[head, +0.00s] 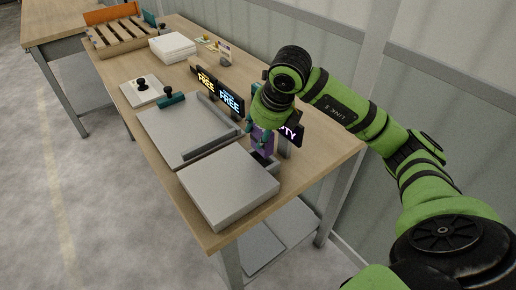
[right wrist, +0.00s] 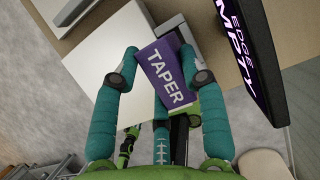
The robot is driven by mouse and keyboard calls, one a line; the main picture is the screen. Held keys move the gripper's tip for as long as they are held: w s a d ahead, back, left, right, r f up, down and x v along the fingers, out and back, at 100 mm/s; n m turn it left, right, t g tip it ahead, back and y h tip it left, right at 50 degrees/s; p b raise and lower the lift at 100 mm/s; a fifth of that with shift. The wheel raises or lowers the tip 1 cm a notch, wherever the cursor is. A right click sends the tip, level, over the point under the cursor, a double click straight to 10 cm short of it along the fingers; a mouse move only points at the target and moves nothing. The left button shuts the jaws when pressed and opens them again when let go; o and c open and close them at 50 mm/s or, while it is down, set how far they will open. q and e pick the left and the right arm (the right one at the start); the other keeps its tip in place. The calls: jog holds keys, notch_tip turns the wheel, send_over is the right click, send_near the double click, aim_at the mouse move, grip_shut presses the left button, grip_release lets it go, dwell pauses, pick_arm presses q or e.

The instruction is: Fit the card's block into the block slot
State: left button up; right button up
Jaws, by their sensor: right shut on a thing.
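My right gripper (head: 262,138) is shut on a purple block (head: 261,144) above the near right part of the table. In the right wrist view, the purple block (right wrist: 166,72) carries the word TAPER and sits tilted between the teal fingers of the right gripper (right wrist: 162,77). A grey fixture (head: 266,161) lies just below the block, partly hidden by it; whether they touch cannot be told. A small upright card (head: 225,53) stands at the back of the table, its print too small to read. My left gripper is not in view.
Dark signs reading FREE (head: 230,102) and EMPTY (right wrist: 246,50) stand beside the work area, the EMPTY one close to the gripper. A pale raised plate (head: 228,185) is at the near edge. A grey plate (head: 180,128), stamps and a wooden rack (head: 120,35) lie farther off.

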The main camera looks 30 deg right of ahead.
jog(key=shift+f, duration=0.9)
notch_tip(320, 180, down, 4)
jog(key=shift+w+f+p, duration=0.1)
jog(key=shift+p, duration=0.3)
jog(key=shift+f, duration=0.1)
jog(key=o, duration=1.3)
jog(key=shift+c, duration=0.2)
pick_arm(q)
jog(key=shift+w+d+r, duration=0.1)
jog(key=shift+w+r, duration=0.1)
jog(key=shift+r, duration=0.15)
